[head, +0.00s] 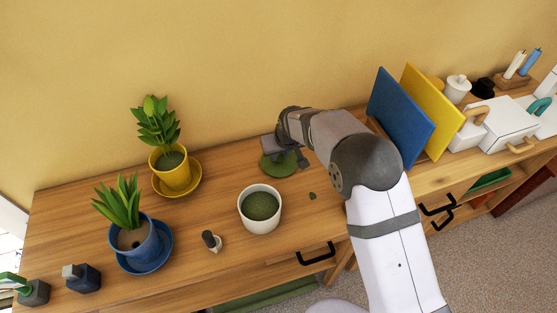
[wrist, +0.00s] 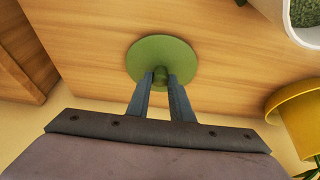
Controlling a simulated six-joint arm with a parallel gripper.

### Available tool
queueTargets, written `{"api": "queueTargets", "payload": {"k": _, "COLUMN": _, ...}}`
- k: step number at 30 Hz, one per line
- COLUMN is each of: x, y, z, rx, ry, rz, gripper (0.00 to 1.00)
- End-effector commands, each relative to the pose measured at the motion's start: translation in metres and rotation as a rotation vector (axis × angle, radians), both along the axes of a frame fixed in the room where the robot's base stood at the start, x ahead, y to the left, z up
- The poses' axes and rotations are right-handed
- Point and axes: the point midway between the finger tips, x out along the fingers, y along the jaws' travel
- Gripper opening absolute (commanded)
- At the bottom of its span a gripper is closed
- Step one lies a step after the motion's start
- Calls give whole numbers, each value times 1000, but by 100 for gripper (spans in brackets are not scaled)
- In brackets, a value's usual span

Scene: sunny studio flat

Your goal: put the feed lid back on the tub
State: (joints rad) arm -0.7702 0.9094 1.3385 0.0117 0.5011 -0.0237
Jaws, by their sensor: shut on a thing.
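The feed lid (head: 277,164) is a flat green disc with a small knob. In the wrist view the lid (wrist: 178,58) sits between and beyond my fingertips. My gripper (wrist: 161,82) is shut on its knob. In the head view my gripper (head: 293,158) is at the lid, behind and right of the tub. I cannot tell whether the lid touches the table. The tub (head: 258,224) is a white round pot, open at the top, with green feed inside. Its edge (wrist: 297,38) also shows at the wrist view's top right.
A yellow pot (head: 174,178) and a blue pot (head: 140,247), both with plants, stand left of the tub on the wooden table (head: 205,280). A small dark-topped item (head: 211,241) stands beside the tub. Blue and yellow boards (head: 398,115) stand right of my arm.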

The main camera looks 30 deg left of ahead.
Motion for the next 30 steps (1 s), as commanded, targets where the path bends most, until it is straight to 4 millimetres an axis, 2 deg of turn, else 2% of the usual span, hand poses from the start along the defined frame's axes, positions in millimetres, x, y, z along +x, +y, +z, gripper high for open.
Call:
{"api": "queueTargets", "payload": {"k": 18, "x": 0, "y": 0, "z": 34, "rx": 1, "ry": -1, "rz": 0, "gripper": 0}}
{"api": "queueTargets", "payload": {"k": 30, "x": 0, "y": 0, "z": 36, "rx": 0, "ry": 0, "rz": 0, "gripper": 0}}
